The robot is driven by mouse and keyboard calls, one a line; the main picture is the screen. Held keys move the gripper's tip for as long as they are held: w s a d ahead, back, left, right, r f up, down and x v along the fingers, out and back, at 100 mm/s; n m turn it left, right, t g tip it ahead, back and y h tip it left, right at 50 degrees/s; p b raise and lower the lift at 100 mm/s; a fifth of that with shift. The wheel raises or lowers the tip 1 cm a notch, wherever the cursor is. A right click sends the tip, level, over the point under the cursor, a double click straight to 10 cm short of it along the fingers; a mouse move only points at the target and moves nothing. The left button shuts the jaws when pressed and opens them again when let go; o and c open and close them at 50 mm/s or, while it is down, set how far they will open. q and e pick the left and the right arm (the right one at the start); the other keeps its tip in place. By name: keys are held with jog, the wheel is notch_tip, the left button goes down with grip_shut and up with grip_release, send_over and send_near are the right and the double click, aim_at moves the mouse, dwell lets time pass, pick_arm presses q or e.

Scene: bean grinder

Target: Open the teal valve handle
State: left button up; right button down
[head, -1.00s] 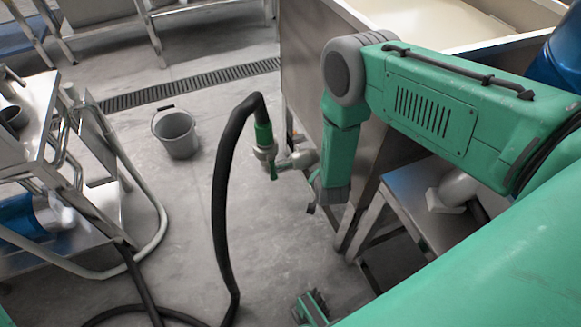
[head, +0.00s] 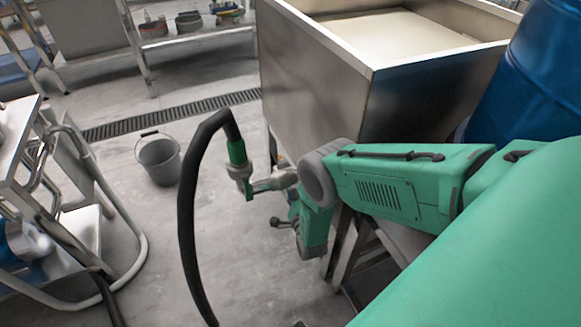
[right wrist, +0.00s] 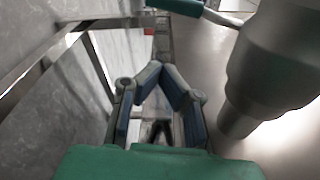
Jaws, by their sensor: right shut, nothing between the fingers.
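The teal valve handle (right wrist: 180,6) shows at the top edge of the right wrist view, joined to a silver rod. A large grey metal fitting (right wrist: 275,70) fills the right side of that view. In the head view the green-collared valve fitting (head: 240,172) sits at the end of a black hose, with a pipe running right towards the steel tank. My right gripper (right wrist: 161,72) is shut and empty, its fingertips below the handle in the picture and apart from it. My right arm's elbow and forearm stand just right of the pipe in the head view. My left gripper is out of view.
The steel tank (head: 315,85) stands behind the valve, with a blue drum (head: 535,80) at the right. The black hose (head: 187,215) arches left of the fitting. A grey bucket (head: 159,160) stands on open floor, and a metal cart (head: 135,225) is at the left.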

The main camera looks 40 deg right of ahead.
jog(key=w, duration=0.1)
jog(key=w+a+b, duration=0.1)
jog(key=w, duration=0.1)
jog(key=w+a+b, duration=0.1)
jog(key=shift+w+r, duration=0.35)
